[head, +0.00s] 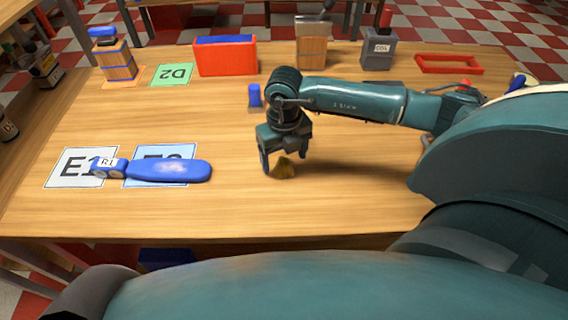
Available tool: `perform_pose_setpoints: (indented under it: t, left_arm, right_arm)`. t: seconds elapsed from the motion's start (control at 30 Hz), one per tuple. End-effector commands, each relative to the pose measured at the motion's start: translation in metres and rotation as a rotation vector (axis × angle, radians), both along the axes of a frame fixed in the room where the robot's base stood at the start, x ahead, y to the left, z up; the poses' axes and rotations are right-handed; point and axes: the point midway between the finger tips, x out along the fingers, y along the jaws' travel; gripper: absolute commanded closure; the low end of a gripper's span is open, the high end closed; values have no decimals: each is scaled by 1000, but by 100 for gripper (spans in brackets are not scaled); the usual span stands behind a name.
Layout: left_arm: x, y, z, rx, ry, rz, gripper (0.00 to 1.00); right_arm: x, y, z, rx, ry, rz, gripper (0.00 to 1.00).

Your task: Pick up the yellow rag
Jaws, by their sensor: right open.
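The yellow rag (283,168) is a small crumpled, peaked piece on the wooden table, near the middle. My right gripper (284,160) points down over it, with its arm coming in from the right. The fingers are apart, one to the left of the rag and one to the right or behind it. The gripper hides part of the rag's top, and I cannot tell whether the fingers touch it. My left gripper is not in view.
A blue paddle-shaped piece (168,170) marked R1 lies across the E1 card (70,178) and a blue card. A small blue block (255,95) stands behind my gripper. A red bin (226,61), a wooden box (311,46) and a red frame (447,64) line the back. The front table is clear.

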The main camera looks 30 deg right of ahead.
Motion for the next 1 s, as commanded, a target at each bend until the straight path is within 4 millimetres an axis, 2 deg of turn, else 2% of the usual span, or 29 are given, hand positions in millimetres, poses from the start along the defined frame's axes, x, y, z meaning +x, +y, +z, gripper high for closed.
perform_pose_setpoints:
  t: [0.1,0.37,0.9,1.0]
  left_arm:
    - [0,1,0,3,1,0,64]
    - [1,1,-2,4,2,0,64]
    - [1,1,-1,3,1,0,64]
    - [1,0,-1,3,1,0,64]
  right_arm:
    - [0,1,-11,1,1,0,24]
    - [0,1,-13,2,-1,1,25]
    - [0,1,-12,1,-1,0,69]
    - [0,1,-12,1,-1,0,71]
